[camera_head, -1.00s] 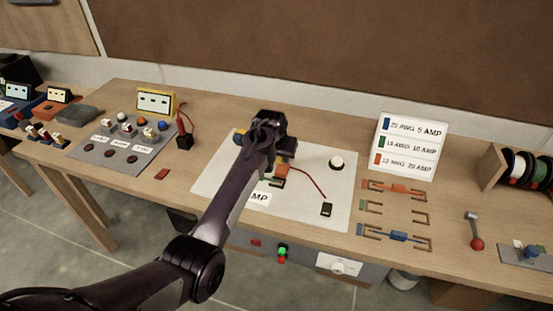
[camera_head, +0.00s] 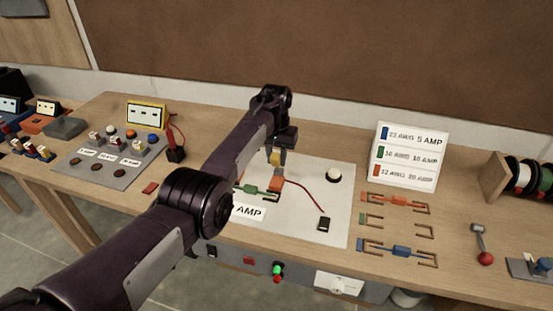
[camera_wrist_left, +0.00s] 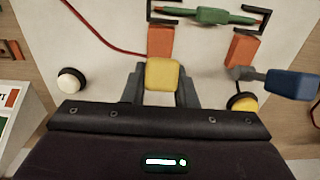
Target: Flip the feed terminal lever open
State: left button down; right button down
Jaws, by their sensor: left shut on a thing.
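My left gripper (camera_head: 277,152) reaches down over the white panel and is shut on a yellow block (camera_wrist_left: 162,74), which looks like a lever's handle. A red wire (camera_head: 305,192) runs from near this terminal to a small black block (camera_head: 323,223). A green piece (camera_wrist_left: 211,16) lies between two dark clips near the two orange blocks. The second orange block (camera_wrist_left: 241,50) is to the right in the wrist view. My right gripper is not in view.
A blue-handled part (camera_wrist_left: 290,84) and a yellow round knob (camera_wrist_left: 242,102) are close to my left gripper's side. A white button (camera_head: 334,174) stands on the panel. A wire-gauge sign (camera_head: 407,156) and several coloured pieces lie to the right.

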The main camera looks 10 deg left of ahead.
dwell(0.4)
pick_arm(q)
jog(key=c, duration=1.2)
grip_release()
jog(key=shift+w, duration=0.1)
jog(key=shift+o, duration=0.2)
notch_tip(320, 180, up, 8)
jog(key=p, duration=0.8)
jog(key=shift+f, duration=0.1)
jog(key=shift+f, duration=0.1)
